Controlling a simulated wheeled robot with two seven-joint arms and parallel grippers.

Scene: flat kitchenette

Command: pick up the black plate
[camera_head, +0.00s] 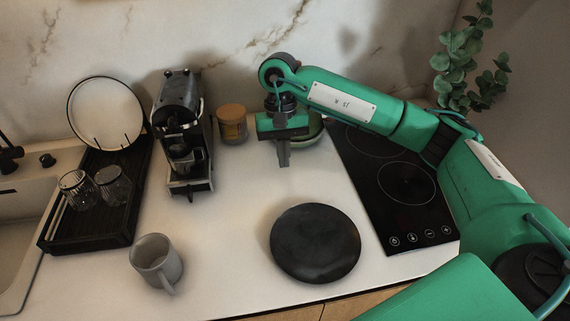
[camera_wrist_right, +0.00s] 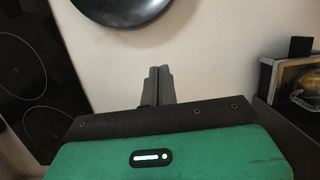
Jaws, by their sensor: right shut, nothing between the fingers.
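The black plate (camera_head: 315,243) is round and lies flat on the white counter near its front edge. Its rim also shows at the top left of the right wrist view (camera_wrist_right: 122,12). My right gripper (camera_head: 284,160) is above the back part of the counter, behind the plate and apart from it. In the right wrist view its two fingers (camera_wrist_right: 158,85) are together, with nothing between them. My left gripper is in neither view.
A grey mug (camera_head: 156,262) stands left of the plate. A black coffee machine (camera_head: 183,135) and a jar with a wooden lid (camera_head: 232,124) stand behind. A black cooktop (camera_head: 400,185) is on the right. A dark dish rack (camera_head: 95,205) holds glasses and a plate. Counter between mug and plate is clear.

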